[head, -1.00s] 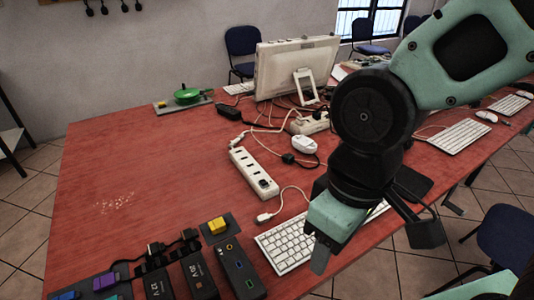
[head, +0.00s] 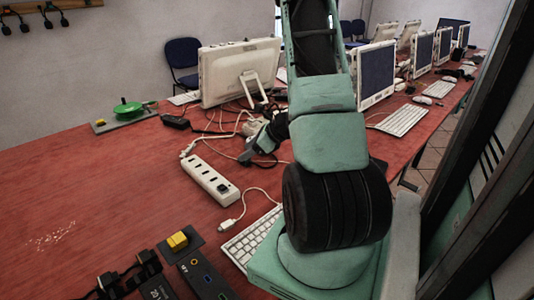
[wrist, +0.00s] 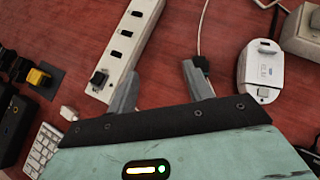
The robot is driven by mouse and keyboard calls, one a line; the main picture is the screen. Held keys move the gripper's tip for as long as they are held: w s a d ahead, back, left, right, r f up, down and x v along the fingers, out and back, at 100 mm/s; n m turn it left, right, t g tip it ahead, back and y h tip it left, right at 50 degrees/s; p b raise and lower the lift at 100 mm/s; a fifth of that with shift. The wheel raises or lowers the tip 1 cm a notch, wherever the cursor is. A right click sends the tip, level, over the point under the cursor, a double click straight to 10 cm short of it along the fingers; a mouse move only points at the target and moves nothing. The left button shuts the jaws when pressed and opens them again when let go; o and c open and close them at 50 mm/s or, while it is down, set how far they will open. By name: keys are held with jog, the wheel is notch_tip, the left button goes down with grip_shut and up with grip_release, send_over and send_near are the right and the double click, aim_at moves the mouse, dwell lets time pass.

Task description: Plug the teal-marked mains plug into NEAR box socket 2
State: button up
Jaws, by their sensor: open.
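My gripper (wrist: 160,75) is open over the table, its two fingers apart; in the head view (head: 247,156) it is partly hidden by my arm. A white cable comes down to a dark end, probably a plug (wrist: 201,62), at the right fingertip. I cannot tell whether it lies between the fingers or under the right one. No teal mark is discernible. The white socket strip (head: 209,180) lies left of my gripper and also shows in the wrist view (wrist: 123,60). A black plug or switch (wrist: 98,77) sits at its near end; several slots look empty. Its label is unreadable.
A white adapter (wrist: 257,72) lies right of my gripper. A white cable connector (head: 228,226) and keyboard (head: 245,243) lie nearer. A monitor (head: 240,72) stands behind. Black boxes and a yellow block (head: 177,240) are at front left.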

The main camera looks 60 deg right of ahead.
aim_at(249, 160)
jog(key=s+d+m, duration=0.1)
jog(key=s+d+f+m+h, duration=0.1)
jog(key=d, duration=0.1)
jog(key=s+d+f+h, duration=0.1)
jog(key=d, duration=0.1)
jog(key=shift+s+d+m, duration=0.2)
jog(key=shift+s+m, duration=0.15)
jog(key=shift+m, duration=0.05)
jog(key=shift+f, duration=0.2)
jog(key=b+x, duration=0.4)
jog(key=x, duration=0.3)
jog(key=shift+w, duration=0.1)
jog(key=shift+w+f+b, duration=0.4)
jog(key=shift+w+b, duration=0.2)
jog(key=c, duration=1.1)
jog(key=shift+o, duration=0.2)
notch_tip(249, 160, up, 7)
jog(key=p, duration=0.4)
